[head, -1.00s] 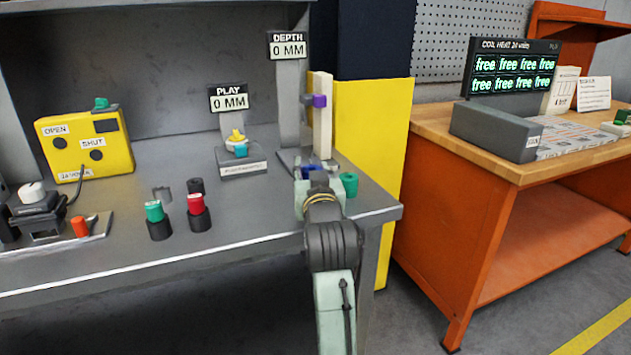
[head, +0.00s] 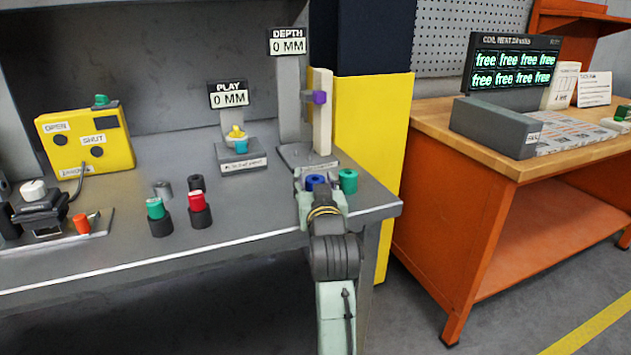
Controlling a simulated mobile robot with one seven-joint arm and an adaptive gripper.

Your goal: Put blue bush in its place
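The blue bush (head: 315,181) is a short blue ring with a dark hole on top, at the bench's right front. My gripper (head: 317,184) is low at the bush, its grey fingers near the bush's sides. The gripper hides the bush's lower part, so I cannot tell whether the fingers touch or grip it. A green bush (head: 348,180) stands just right of my gripper. Behind is the depth stand (head: 290,115), with a pale upright bar (head: 322,125) and a purple part (head: 319,97) on it. Its display reads 0 MM.
A yellow open/shut box (head: 85,140) is at left. An orange workbench (head: 440,190) stands right.

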